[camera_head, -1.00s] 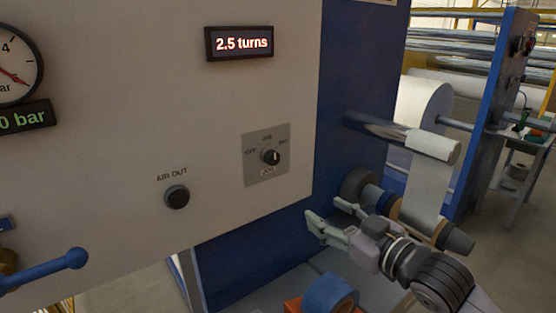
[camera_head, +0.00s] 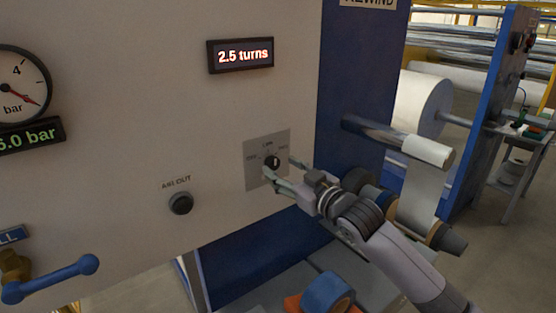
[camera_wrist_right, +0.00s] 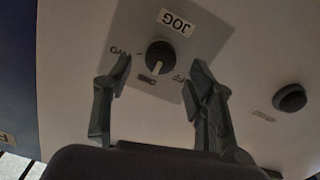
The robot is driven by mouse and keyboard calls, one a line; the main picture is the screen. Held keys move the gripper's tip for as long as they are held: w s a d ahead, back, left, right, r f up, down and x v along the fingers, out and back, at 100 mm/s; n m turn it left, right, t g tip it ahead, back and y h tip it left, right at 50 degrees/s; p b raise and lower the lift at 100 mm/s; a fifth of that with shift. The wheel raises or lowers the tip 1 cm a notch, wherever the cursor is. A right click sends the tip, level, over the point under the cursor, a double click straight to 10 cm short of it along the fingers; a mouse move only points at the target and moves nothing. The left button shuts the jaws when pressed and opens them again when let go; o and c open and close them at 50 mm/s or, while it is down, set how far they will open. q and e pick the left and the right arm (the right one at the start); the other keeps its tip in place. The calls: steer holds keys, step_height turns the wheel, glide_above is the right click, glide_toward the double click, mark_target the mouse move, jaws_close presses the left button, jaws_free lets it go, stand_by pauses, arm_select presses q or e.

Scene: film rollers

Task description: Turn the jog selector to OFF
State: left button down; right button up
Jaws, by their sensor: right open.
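The jog selector (camera_head: 271,162) is a black round knob with a pale pointer line on a grey plate (camera_head: 252,178) on the white panel. In the head view its plate is partly covered by my right gripper (camera_head: 279,167). The right wrist view shows the knob (camera_wrist_right: 160,55) with the JOG label beside it. There my right gripper (camera_wrist_right: 160,72) is open, its two fingers on either side of the knob. I cannot tell whether the fingers touch it. My left gripper is not in view.
An AIR OUT button (camera_head: 180,203) is left of the plate. A display (camera_head: 241,55) above reads 2.5 turns. A blue-handled valve (camera_head: 50,278) and a gauge (camera_head: 20,88) are at the left. Rollers and a blue roll (camera_head: 327,292) lie right and below.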

mark_target(273, 163)
steer(key=shift+x, duration=1.4)
steer(key=c, duration=1.1)
steer(key=shift+c, duration=0.2)
steer(key=shift+n, duration=0.4)
steer(key=n+p, duration=0.1)
steer(key=n, duration=0.3)
steer(key=shift+s+n, duration=0.1)
steer(key=shift+n, duration=0.3)
steer(key=n+p, duration=0.1)
steer(key=n, duration=0.5)
steer(key=shift+a+f+p, duration=0.1)
steer(key=shift+f+p, duration=0.05)
steer(key=shift+p, duration=0.15)
steer(key=shift+n, duration=0.3)
